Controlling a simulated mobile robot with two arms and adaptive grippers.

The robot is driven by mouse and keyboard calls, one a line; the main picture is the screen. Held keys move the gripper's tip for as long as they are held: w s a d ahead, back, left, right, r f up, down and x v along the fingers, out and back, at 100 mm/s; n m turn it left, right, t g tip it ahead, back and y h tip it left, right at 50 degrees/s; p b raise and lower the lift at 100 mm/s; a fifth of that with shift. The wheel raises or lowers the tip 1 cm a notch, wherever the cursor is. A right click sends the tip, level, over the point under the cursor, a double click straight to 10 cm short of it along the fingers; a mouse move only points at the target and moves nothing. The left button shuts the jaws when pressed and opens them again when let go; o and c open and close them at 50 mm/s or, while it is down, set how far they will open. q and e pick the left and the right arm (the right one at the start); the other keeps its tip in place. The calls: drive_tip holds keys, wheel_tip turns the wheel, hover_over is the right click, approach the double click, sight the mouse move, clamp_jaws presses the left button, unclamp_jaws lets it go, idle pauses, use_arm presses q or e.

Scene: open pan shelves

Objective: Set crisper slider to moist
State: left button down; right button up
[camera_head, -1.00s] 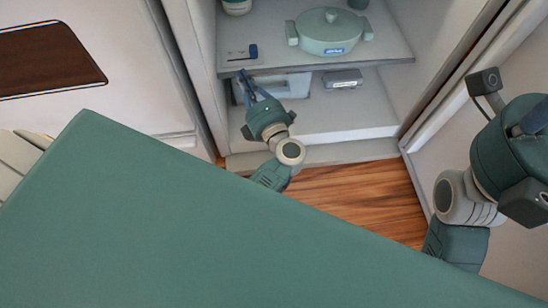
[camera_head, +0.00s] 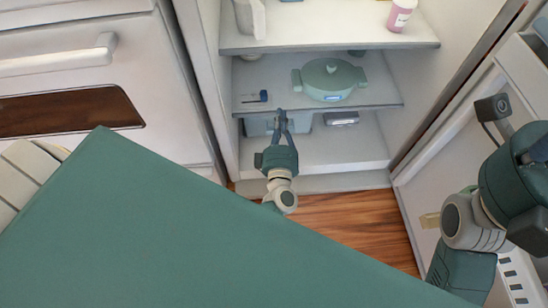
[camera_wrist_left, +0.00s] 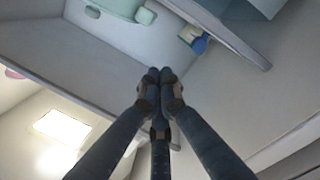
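The crisper slider is a small blue knob (camera_head: 263,96) at the right end of a pale marked plate (camera_head: 248,98) on the middle shelf, left of the pot. The knob also shows in the left wrist view (camera_wrist_left: 199,44). A bluish-grey bin (camera_head: 258,127), probably the crisper, stands under that shelf, partly hidden by my left gripper (camera_head: 281,113). That gripper points into the shelves, its tips just below and right of the knob, apart from it. In the left wrist view its fingertips (camera_wrist_left: 158,76) are together with nothing between them. My right arm is at the right; its fingers are unclear.
A green lidded pot (camera_head: 330,79) stands right of the slider. A small grey box (camera_head: 342,118) lies below it. A pink-and-white tub (camera_head: 401,15) and a pale container (camera_head: 250,17) stand on the upper shelf. An open door (camera_head: 520,90) is at the right.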

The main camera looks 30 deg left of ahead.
use_arm(q)
drive_tip(key=s+d+f+m+g+h+p, duration=0.2)
drive_tip(key=s+m+h+p, duration=0.1)
drive_tip(key=s+p, duration=0.3)
drive_tip(key=s+d+f+m+g+h+p, duration=0.2)
drive_tip(key=s+m+p, duration=0.4)
drive_tip(key=p, duration=0.4)
drive_tip(key=s+d+f+m+g+h+p, duration=0.2)
drive_tip(key=s+d+m+g+h+p, duration=0.1)
drive_tip(key=s+m+p, duration=0.2)
drive_tip(key=shift+s+d+h+p, duration=0.25)
drive_tip(key=shift+s+h+p, duration=0.15)
drive_tip(key=shift+s+p, duration=1)
